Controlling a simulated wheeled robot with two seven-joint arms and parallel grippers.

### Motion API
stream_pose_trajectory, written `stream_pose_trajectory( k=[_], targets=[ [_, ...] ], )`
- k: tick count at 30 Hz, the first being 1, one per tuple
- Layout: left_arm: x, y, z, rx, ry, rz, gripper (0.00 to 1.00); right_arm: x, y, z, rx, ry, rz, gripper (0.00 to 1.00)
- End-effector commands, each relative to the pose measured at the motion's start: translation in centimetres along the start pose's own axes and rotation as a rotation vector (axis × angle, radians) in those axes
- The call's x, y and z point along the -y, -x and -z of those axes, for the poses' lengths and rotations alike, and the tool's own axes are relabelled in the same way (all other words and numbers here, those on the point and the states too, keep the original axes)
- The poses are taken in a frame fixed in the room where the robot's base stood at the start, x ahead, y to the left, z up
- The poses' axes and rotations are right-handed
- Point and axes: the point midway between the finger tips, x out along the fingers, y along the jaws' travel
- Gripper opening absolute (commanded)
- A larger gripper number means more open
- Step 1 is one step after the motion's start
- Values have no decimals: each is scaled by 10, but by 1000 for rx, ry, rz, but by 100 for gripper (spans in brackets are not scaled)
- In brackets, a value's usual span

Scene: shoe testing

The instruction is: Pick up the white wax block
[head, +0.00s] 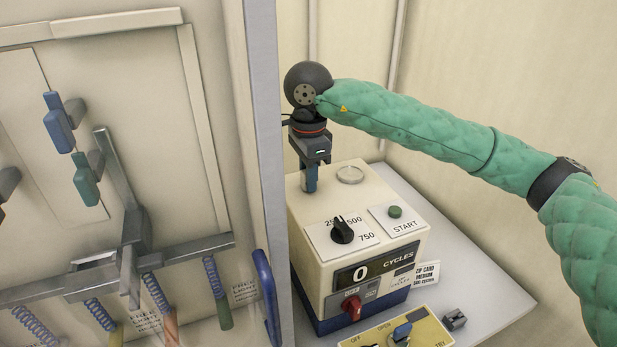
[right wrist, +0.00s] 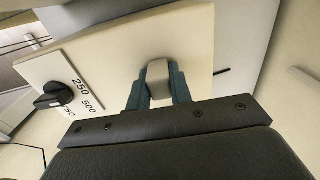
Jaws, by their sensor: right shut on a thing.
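The white wax block (right wrist: 158,78) shows in the right wrist view as a small pale block between the two fingers. My right gripper (right wrist: 158,88) is shut on it. In the head view my right gripper (head: 310,185) points down over the back left of the cream testing machine (head: 337,270). The block is hidden there behind the fingers. I cannot tell whether the block still touches the machine's top. My left gripper is not in view.
The machine top has a black dial (head: 342,230), a green START button (head: 395,211) and a round clear disc (head: 350,174). A grey post (head: 264,150) stands close left of the gripper. The white table (head: 470,245) is clear at right.

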Motion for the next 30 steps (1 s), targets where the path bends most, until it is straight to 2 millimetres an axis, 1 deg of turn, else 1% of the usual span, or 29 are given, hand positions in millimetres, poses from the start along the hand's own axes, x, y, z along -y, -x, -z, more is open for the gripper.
stream_pose_trajectory(
  k=[5, 12, 18, 23, 30],
  targets=[
    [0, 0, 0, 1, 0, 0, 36, 1, 18, 0, 0, 0, 3, 0],
    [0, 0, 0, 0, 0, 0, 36, 1, 63, 0, 0, 0, 3, 0],
    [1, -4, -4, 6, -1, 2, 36, 0, 90, 0, 0, 0, 2, 0],
    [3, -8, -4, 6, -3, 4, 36, 0, 98, 0, 0, 0, 1, 0],
    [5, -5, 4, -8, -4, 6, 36, 0, 99, 0, 0, 0, 0, 0]
  ],
)
